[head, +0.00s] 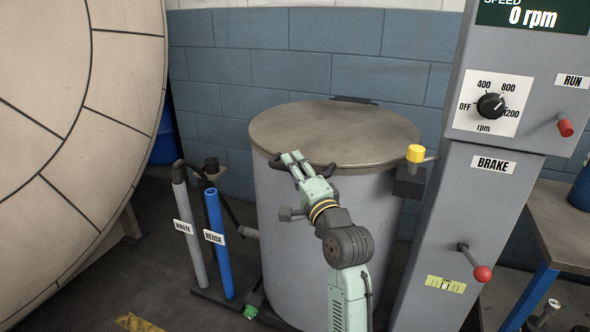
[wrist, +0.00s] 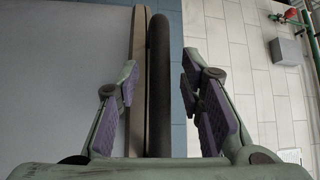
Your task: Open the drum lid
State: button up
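The drum (head: 285,220) is a large grey cylinder in the middle of the head view. Its brown-grey lid (head: 335,125) lies flat and closed on top, with a dark hinge (head: 354,100) at the back. A dark bar handle (head: 327,169) sits at the lid's front edge. My gripper (head: 294,161) is at this handle. In the wrist view the handle (wrist: 158,90) runs between the two spread fingers, with visible gaps on both sides. The lid's edge (wrist: 138,75) shows beside it. My gripper (wrist: 160,78) is open and holds nothing.
A yellow-capped post (head: 414,154) stands right of the lid, beside a grey control column (head: 430,235) with a red-knobbed brake lever (head: 482,273). Waste (head: 188,235) and blue reuse (head: 219,245) pipes stand left. A large round vessel (head: 70,130) fills the far left.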

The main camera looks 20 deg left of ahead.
jog(key=shift+c, duration=0.4)
grip_shut()
dwell(0.4)
